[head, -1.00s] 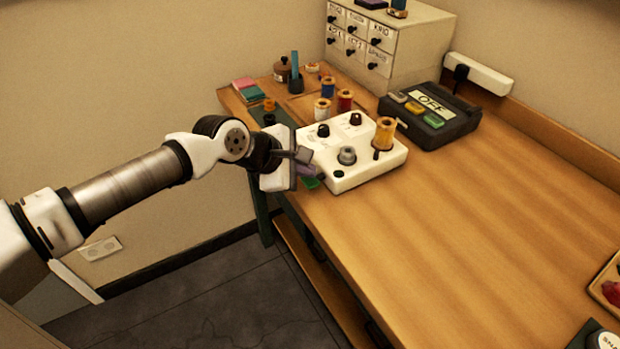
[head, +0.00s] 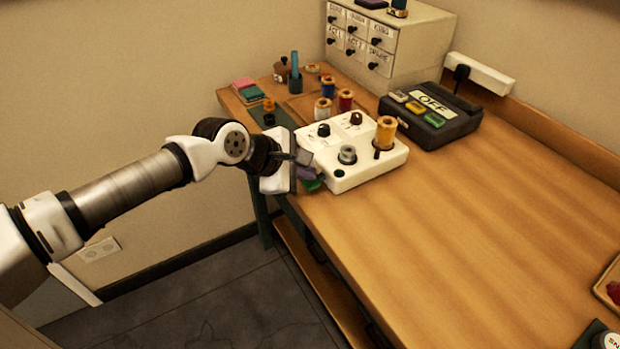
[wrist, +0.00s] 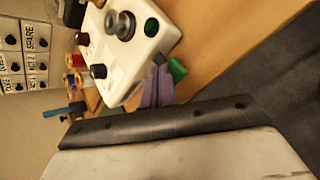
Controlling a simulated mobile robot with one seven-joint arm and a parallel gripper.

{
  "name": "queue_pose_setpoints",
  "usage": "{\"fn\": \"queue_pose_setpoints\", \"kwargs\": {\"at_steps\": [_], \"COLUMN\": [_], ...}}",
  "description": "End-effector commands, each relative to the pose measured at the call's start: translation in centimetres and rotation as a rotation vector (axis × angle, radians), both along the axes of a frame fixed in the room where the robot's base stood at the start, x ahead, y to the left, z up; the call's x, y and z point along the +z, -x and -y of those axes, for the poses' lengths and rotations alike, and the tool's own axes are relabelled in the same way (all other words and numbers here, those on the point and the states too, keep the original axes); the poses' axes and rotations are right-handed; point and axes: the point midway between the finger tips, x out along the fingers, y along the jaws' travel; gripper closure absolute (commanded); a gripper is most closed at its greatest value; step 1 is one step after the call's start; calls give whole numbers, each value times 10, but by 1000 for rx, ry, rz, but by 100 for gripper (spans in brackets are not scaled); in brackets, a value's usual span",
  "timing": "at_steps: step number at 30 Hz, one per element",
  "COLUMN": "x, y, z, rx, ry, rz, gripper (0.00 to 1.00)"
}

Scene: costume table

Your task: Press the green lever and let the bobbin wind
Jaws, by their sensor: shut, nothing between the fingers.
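The white winder box (head: 325,156) stands near the table's left edge; it also shows in the wrist view (wrist: 148,50). A grey metal bobbin (head: 348,154) sits on its top, with a round green spot (head: 339,173) near the front corner. The green lever (head: 313,185) juts from the box's near left side; it also shows in the wrist view (wrist: 178,69). My gripper (head: 307,172) is shut and empty, its fingertips (wrist: 158,75) right beside the lever. I cannot tell whether they touch it. The fingers partly hide the lever.
A yellow thread spool (head: 386,132) stands upright on the box's right side. Behind are more spools (head: 345,100), a drawer cabinet (head: 400,50) and a black switch box (head: 455,128) labelled OFF. The table's middle (head: 450,230) is clear.

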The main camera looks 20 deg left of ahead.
Motion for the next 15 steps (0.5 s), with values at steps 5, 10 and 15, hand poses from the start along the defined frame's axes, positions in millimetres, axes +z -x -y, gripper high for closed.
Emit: {"fn": "queue_pose_setpoints", "kwargs": {"at_steps": [5, 10, 15], "x": [-3, -4, -6], "y": [0, 0, 0], "z": [0, 0, 0], "rx": [0, 0, 0], "ry": [0, 0, 0], "rz": [0, 0, 0], "gripper": [100, 100, 100]}}
